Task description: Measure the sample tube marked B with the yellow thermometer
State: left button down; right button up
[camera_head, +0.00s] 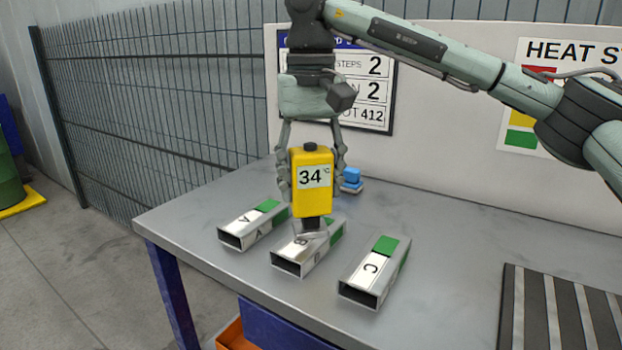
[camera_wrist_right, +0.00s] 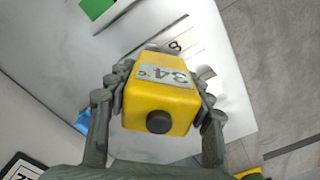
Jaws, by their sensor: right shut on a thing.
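My right gripper (camera_head: 312,178) is shut on the yellow thermometer (camera_head: 311,208), whose display reads 34 °C. The thermometer is upright, its dark lower end over the top of tube B (camera_head: 292,259); whether it touches cannot be told. In the right wrist view the gripper (camera_wrist_right: 160,98) holds the thermometer (camera_wrist_right: 162,106) from both sides. Tube B is a square metal tube with a white label and green patch, partly hidden by the thermometer. Tube A (camera_head: 240,236) lies to its left and tube C (camera_head: 368,281) to its right. My left gripper is not in view.
The grey table (camera_head: 440,250) has free room right of tube C. A dark striped mat (camera_head: 555,310) lies at the right. A small blue object (camera_head: 351,176) stands behind the gripper. A white board (camera_head: 450,120) backs the table.

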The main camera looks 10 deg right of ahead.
aim_at(311, 144)
jog(key=shift+f, duration=0.15)
notch_tip(311, 144, up, 2)
jog(key=shift+r+p, duration=0.25)
jog(key=shift+p, duration=0.8)
jog(key=shift+r, duration=2.35)
